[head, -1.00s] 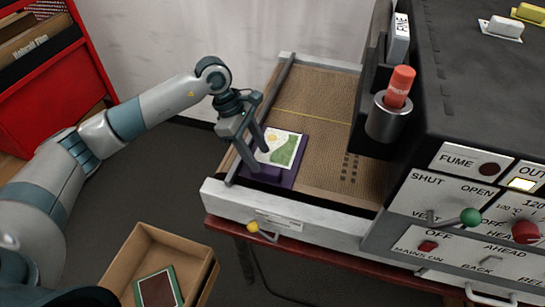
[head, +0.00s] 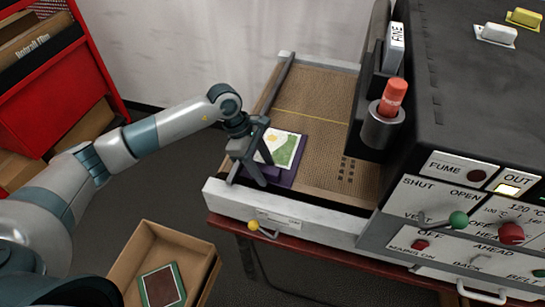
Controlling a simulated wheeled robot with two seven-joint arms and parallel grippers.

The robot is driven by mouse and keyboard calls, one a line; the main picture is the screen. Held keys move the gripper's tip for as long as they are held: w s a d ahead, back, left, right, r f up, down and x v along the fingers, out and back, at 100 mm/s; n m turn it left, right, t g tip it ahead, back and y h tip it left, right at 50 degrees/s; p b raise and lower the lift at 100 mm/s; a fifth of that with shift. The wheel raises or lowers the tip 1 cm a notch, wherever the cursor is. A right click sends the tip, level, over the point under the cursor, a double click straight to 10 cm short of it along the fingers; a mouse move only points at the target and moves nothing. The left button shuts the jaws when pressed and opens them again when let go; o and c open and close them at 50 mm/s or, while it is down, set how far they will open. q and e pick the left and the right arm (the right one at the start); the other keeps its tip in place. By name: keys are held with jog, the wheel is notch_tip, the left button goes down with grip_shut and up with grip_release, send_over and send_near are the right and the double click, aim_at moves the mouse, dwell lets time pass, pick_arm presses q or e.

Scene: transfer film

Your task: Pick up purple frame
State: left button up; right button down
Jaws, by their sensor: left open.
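The purple frame (head: 283,178) lies flat on the brown mesh belt of the machine, near its front left corner. It holds a white sheet with a green and yellow print (head: 283,149). My left gripper (head: 248,183) is open at the left side of the frame, with its fingers low by the frame's left edge. The gripper hides that edge, and I cannot tell whether a finger touches the frame. My right gripper is not in view.
The belt's metal side rail (head: 273,88) runs along the left. The dark machine body (head: 470,90) stands to the right, with a red-capped canister (head: 392,97) in a holder. A cardboard box (head: 148,237) with a green frame (head: 162,286) sits below. The belt's far part is clear.

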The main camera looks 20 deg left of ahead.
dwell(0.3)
pick_arm(q)
grip_shut()
jog(key=shift+r, duration=0.15)
jog(key=shift+r, duration=0.6)
notch_tip(320, 180, up, 2)
jog(key=shift+w+r+p, duration=0.1)
jog(key=shift+r+p, duration=0.15)
jog(key=shift+p, duration=0.25)
jog(key=s+d+r, duration=0.1)
jog(key=d+r, duration=0.6)
jog(key=d, duration=0.4)
jog(key=shift+d, duration=0.3)
